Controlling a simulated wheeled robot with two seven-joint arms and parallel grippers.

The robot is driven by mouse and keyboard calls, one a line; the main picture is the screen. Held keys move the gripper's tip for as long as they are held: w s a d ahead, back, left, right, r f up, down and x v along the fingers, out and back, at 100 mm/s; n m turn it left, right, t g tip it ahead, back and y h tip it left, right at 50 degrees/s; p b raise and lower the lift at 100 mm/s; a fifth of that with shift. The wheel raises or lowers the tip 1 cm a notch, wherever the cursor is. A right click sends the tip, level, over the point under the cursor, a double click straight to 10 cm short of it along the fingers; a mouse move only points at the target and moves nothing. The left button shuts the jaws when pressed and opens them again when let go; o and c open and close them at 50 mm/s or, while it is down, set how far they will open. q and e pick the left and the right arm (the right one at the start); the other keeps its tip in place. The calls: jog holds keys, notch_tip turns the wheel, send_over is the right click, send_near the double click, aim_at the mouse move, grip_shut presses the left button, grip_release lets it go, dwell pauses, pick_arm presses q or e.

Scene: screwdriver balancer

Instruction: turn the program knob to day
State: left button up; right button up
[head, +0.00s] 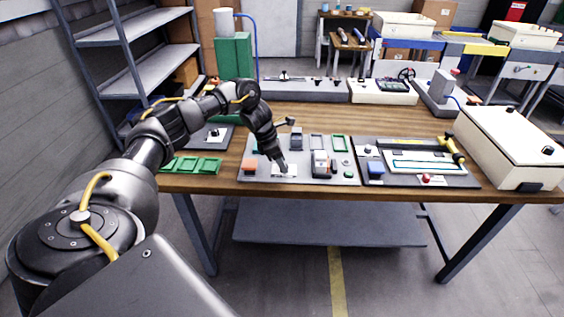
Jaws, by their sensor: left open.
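My left gripper (282,166) reaches down from the left over the grey panel (260,178) near the table's front edge. Its fingertips are at a small white plate (291,174) on that panel; I cannot tell whether they touch it. The gripper is open. No program knob or day mark can be made out; a knob at the white plate could be hidden behind the fingers. My right gripper is out of view.
Green trays (191,165) lie further left. A panel with a yellow-handled tool (452,148) and a white case (512,150) are right.

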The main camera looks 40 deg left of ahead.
pick_arm(q)
jog(key=shift+w+d+f, duration=0.15)
jog(key=shift+f, duration=0.3)
jog(key=c, duration=1)
jog(key=shift+n, duration=0.3)
jog(key=n+p, duration=0.1)
jog(key=n+t+y+p, duration=0.1)
jog(key=n, duration=0.1)
jog(key=shift+d+r+n, duration=0.1)
jog(key=shift+r+n, duration=0.05)
jog(key=shift+n, duration=0.15)
jog(key=shift+d+n+t+y+p, duration=0.15)
jog(key=shift+n+y+p, duration=0.45)
jog(key=shift+n, duration=0.55)
jog(key=shift+a+n+t+y+p, duration=0.15)
jog(key=shift+n+y+p, duration=0.25)
jog(key=shift+n+p, duration=0.55)
jog(key=shift+d+n, duration=0.1)
jog(key=shift+n, duration=0.3)
